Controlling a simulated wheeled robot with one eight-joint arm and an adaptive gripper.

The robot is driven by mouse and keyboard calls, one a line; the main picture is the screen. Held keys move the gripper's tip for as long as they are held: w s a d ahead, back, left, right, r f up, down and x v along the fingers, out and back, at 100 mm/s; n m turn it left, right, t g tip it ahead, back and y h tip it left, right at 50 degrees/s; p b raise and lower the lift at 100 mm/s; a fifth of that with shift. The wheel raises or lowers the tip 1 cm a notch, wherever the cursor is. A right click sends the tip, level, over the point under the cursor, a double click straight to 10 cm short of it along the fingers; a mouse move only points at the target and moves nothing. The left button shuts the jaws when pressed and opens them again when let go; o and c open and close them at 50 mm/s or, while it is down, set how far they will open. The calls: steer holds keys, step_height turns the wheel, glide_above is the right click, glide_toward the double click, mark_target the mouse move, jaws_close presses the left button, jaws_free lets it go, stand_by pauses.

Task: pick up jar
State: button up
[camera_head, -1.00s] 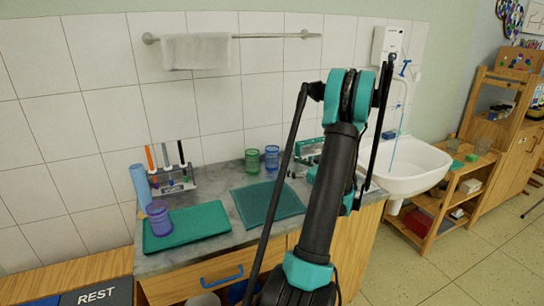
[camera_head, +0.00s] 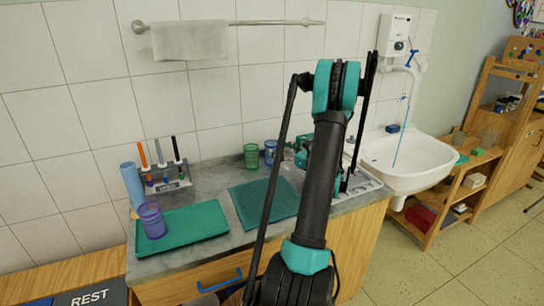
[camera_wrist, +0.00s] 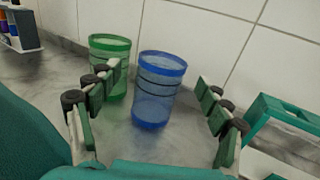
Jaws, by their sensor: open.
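A clear blue jar (camera_wrist: 157,90) stands upright on the grey counter, near the middle of the wrist view. It also shows in the head view (camera_head: 270,152), close to the wall. A clear green jar (camera_wrist: 109,55) stands just left of it, partly behind my left finger; it also shows in the head view (camera_head: 251,156). A purple jar (camera_head: 152,219) stands on the teal tray at the left. My gripper (camera_wrist: 158,76) is open and empty, its fingers spread to either side of the blue jar in the picture, with the jar beyond them. In the head view my arm partly hides it.
A marker rack (camera_head: 168,179) and a blue roll (camera_head: 133,186) stand at the left by the teal tray (camera_head: 205,222). A flat teal mat (camera_head: 268,205) lies in front of the jars. A teal-and-white rack (camera_wrist: 285,120) is close on the right. The sink (camera_head: 410,175) lies beyond.

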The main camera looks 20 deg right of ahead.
steer(key=shift+x, duration=2.65)
steer(key=shift+d, duration=0.15)
steer(key=c, duration=1.2)
steer(key=shift+c, duration=0.2)
